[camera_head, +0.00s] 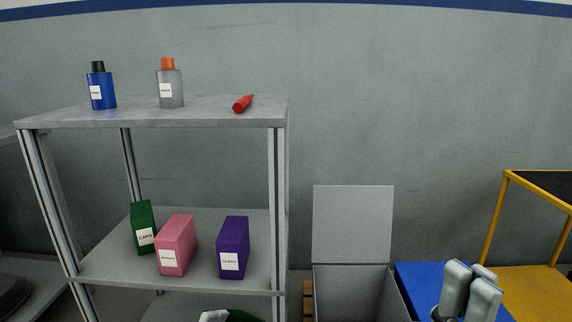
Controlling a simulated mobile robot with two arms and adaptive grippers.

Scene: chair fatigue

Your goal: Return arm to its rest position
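My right gripper (472,284) shows at the lower right, in front of a blue surface. Its pale grey fingers point up, close beside each other with a narrow dark gap visible from this angle. I see nothing held between them, but how far they are apart is unclear.
A grey shelf unit (205,112) stands left, with a blue bottle (102,90), a grey bottle (170,90) and a red object (242,104) on top. Green, pink and purple boxes (233,245) stand below. An open grey bin (352,225) and yellow-framed table (500,215) are right.

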